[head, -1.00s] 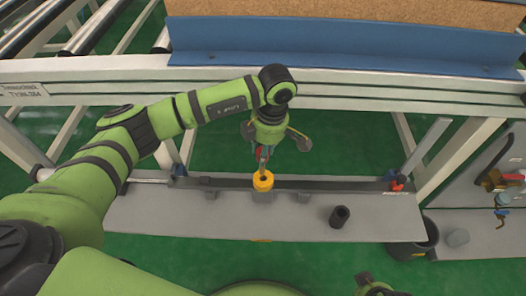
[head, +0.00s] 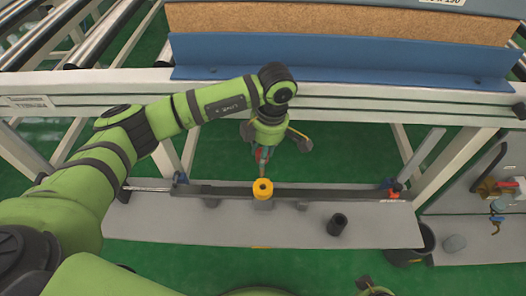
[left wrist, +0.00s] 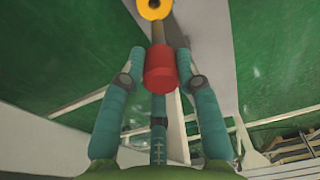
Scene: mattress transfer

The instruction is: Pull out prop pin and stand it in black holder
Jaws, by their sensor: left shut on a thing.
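My left gripper (head: 264,152) is shut on the prop pin by its red head, which sits between the fingers in the left wrist view (left wrist: 160,68). The pin's shaft (left wrist: 158,35) points toward a yellow collar (head: 262,190) on the dark bar. The collar's dark hole shows in both views. The shaft's end overlaps the collar's far edge in the head view, so I cannot judge the gap between them. The black holder (head: 338,225), an upright dark cylinder, stands on the grey shelf right of the collar. A green part at the bottom edge may be my right gripper (head: 372,286).
The long dark bar (head: 325,193) lies along the grey shelf (head: 180,228). A white frame beam (head: 400,108) runs behind my left arm. A dark bin (head: 412,245) stands at the right, and a tool panel (head: 490,190) is at the far right. The shelf around the holder is clear.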

